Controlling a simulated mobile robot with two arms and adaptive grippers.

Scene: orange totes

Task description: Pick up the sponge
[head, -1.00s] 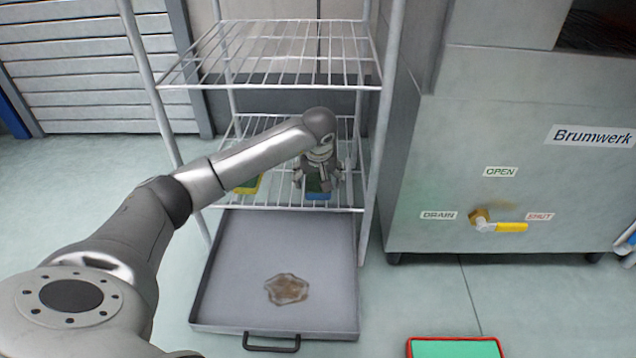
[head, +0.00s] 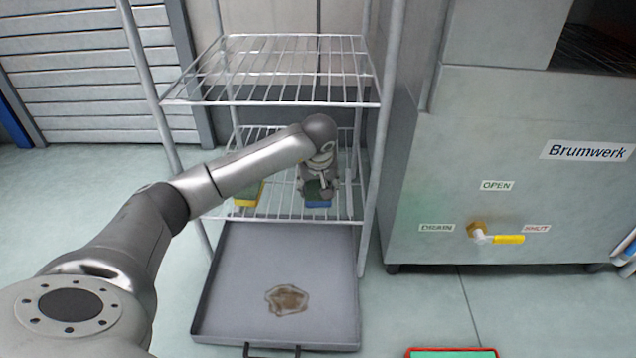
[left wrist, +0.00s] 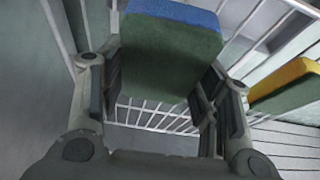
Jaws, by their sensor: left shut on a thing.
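A blue and dark green sponge (head: 318,203) is at the lower wire shelf, under my left gripper (head: 318,187). In the left wrist view the sponge (left wrist: 172,50) sits between the two fingers of my left gripper (left wrist: 160,90), with its green face toward the camera and its blue layer at the top. The gripper is shut on it. I cannot tell whether the sponge still touches the shelf. A second sponge, yellow and green (head: 249,194), lies on the same shelf to the left, and it also shows in the left wrist view (left wrist: 287,85). My right gripper is not in view.
The upper wire shelf (head: 270,100) is just above my left arm, and rack posts stand on both sides. A grey tray (head: 230,310) with a brown stain lies below. A steel machine (head: 430,180) with a yellow-handled valve (head: 508,239) stands right. A red-rimmed green container (head: 452,353) is at the bottom edge.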

